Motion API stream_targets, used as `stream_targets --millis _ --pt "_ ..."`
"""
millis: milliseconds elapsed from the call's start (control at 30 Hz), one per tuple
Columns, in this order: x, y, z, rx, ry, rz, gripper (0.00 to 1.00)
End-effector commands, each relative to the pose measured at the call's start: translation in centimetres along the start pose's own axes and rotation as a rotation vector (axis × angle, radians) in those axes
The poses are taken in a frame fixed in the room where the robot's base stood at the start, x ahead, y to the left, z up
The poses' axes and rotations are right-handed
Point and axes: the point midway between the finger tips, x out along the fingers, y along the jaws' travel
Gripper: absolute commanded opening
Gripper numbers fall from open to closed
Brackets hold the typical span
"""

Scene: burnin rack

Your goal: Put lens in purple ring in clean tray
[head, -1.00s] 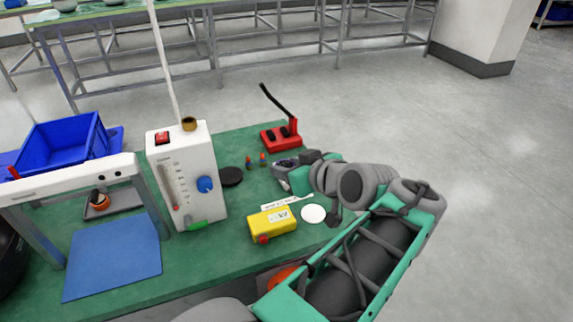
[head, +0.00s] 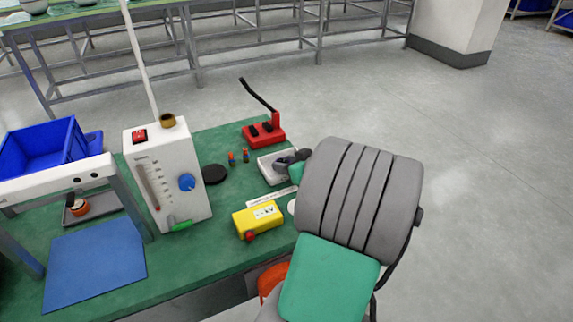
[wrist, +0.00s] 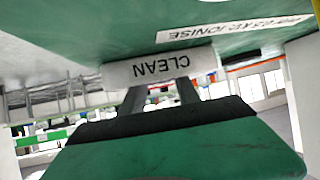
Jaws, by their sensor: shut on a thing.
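The clean tray (head: 268,171) is a small pale tray at the right end of the green bench. Its CLEAN label (wrist: 157,67) shows upside down in the wrist view, just beyond my fingertips. My gripper (head: 293,158) is low at the tray's right side, partly hidden behind my arm in the head view. In the wrist view my gripper (wrist: 162,93) shows two dark fingers a little apart. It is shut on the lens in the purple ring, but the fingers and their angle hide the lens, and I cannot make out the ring.
A yellow box (head: 258,219) and a white label strip (head: 271,197) lie in front of the tray. A red stand (head: 263,134) is behind it.

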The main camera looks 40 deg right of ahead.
Motion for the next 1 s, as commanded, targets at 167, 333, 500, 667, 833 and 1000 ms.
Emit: stream_targets --millis 167,333,500,667,833,1000 --pt "0.1 0.1 0.1 -0.003 0.002 0.002 0.00" --pt "0.3 0.0 0.5 -0.002 0.002 0.002 0.00" --pt "0.5 0.0 1.0 -0.001 0.000 0.002 0.00" --pt "0.8 0.0 1.6 0.002 -0.004 0.001 0.00" --pt "0.8 -0.1 1.9 0.006 -0.011 -0.001 0.45" --pt "0.9 -0.2 2.1 0.009 -0.014 -0.005 0.59"
